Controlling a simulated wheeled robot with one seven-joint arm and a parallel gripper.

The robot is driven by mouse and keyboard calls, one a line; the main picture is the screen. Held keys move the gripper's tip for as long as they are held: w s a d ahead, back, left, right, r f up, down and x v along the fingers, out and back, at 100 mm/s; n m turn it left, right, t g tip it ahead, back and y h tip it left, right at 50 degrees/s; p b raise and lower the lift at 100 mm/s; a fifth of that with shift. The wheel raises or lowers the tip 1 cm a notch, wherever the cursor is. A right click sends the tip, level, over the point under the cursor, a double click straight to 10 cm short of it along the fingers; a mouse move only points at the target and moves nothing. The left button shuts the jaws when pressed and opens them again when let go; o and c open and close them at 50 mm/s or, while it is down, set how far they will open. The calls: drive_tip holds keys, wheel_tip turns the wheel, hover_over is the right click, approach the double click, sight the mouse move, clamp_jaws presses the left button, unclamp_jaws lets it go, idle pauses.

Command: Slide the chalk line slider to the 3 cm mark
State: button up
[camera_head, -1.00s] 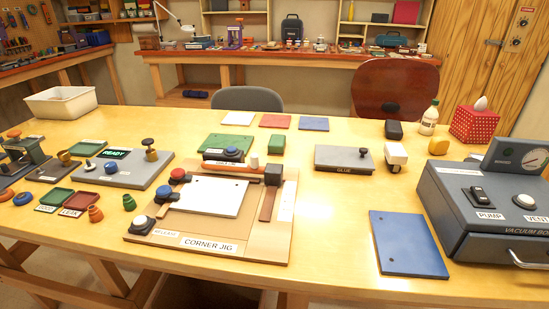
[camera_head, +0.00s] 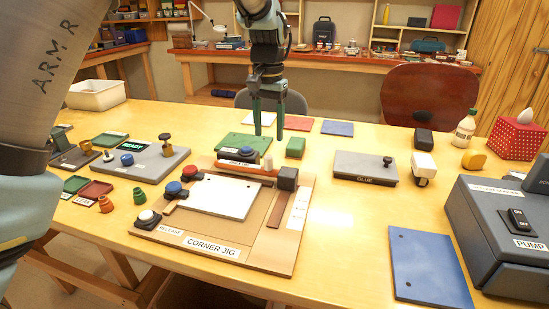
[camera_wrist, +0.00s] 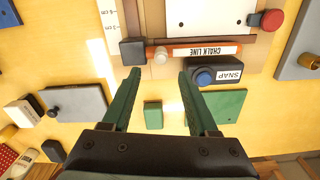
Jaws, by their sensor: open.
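The corner jig (camera_head: 205,243) is a tan board holding a white holed plate (camera_head: 222,196). Along its far edge runs an orange bar labelled CHALK LINE (camera_wrist: 209,50). A pale upright peg (camera_head: 268,161) stands near the bar's right end in the head view, close to a dark block (camera_head: 288,179). The peg also shows in the wrist view (camera_wrist: 160,56). My gripper (camera_head: 269,136) is open and empty above the bar. In the wrist view the peg lies between the fingertips' lines (camera_wrist: 160,73).
A dark SNAP box (camera_head: 238,155) with a blue button stands beside the bar, on or near a green plate (camera_head: 228,142). A small green block (camera_head: 295,147) and a grey GLUE plate (camera_head: 352,166) are nearby.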

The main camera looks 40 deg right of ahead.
sight(268, 156)
wheel_tip(268, 156, down, 9)
drive_tip(key=shift+p, duration=0.95)
drive_tip(key=shift+c, duration=0.2)
clamp_jaws()
drive_tip(key=shift+a, duration=0.1)
idle(0.5)
